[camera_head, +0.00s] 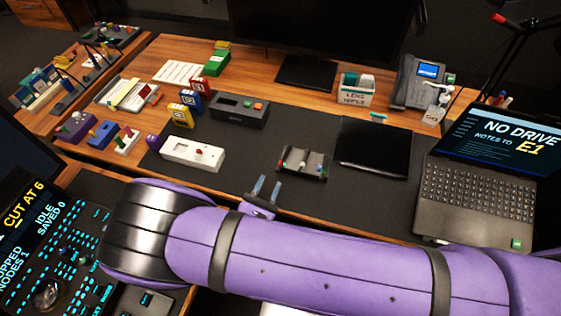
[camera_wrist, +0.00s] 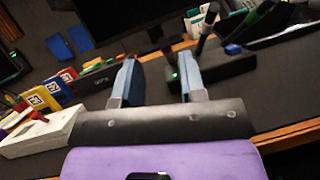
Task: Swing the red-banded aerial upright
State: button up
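My gripper (camera_head: 268,186) is open and empty, over the front part of the dark desk mat; its two blue-grey fingers also stand apart in the wrist view (camera_wrist: 158,72). A small dark unit (camera_head: 302,163) with short posts and small coloured spots lies just right of and beyond the fingers. In the wrist view a dark box (camera_wrist: 218,68) sits beyond the right finger, and a dark stick (camera_wrist: 207,28) rises above it. I cannot make out a red band on it for sure, so I cannot tell which part is the red-banded aerial.
A white box (camera_head: 180,153) with a red knob stands left of the gripper. A dark grey box (camera_head: 240,112) is behind. A black tablet (camera_head: 373,150) and a laptop (camera_head: 470,190) are on the right. Bare mat (camera_head: 250,155) lies between the white box and the dark unit.

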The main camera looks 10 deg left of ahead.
aim_at(281, 162)
jog(key=w, duration=0.2)
jog(key=w+d, duration=0.1)
jog(key=w, duration=0.3)
jog(key=shift+w+d, duration=0.3)
jog(key=shift+d, duration=0.05)
jog(key=shift+w+r, duration=0.2)
jog(key=shift+w, duration=0.3)
jog(key=shift+d, duration=0.1)
grip_shut()
